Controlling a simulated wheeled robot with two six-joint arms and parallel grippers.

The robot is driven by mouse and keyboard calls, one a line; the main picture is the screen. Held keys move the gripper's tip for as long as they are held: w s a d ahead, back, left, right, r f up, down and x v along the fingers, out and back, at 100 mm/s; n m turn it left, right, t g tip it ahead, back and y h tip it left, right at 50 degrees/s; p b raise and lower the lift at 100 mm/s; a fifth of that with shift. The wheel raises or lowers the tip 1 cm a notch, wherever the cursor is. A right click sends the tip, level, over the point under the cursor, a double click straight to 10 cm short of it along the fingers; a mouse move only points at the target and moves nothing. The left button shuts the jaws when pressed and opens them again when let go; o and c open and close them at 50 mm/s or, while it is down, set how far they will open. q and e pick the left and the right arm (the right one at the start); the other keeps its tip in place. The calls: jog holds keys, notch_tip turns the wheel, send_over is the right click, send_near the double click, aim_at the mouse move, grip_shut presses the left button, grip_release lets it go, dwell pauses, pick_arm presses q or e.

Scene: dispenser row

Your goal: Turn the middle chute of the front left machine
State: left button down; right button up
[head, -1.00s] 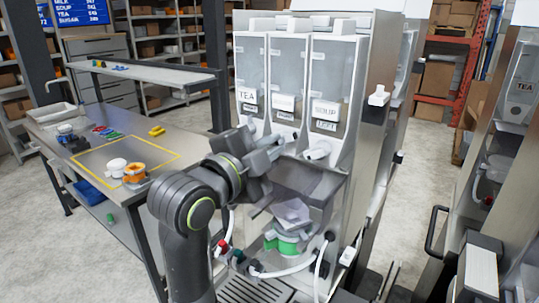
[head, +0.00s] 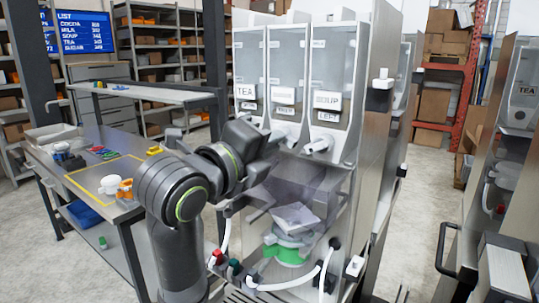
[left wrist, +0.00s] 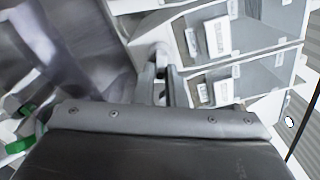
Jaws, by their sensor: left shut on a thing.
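The front left machine (head: 345,70) has three clear bins side by side with white labels; the left one reads TEA. The right chute (head: 318,145) is white and shows plainly. In the left wrist view, my left gripper's fingers (left wrist: 160,84) close around a white chute part (left wrist: 152,54) below the bins. The exact grip is partly hidden. My right gripper is in neither view.
Below the chutes are a see-through purple panel (head: 300,180), a pale tilted piece (head: 296,216) and a green-based container (head: 288,254). Hoses and coloured knobs lie near my forearm. A workbench (head: 80,207) stands at left; another machine (head: 518,150) stands at right.

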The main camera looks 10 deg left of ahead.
pick_arm(q)
jog(key=shift+m+b, duration=0.3)
jog(key=shift+m, duration=0.2)
jog(key=c, duration=1.5)
grip_release()
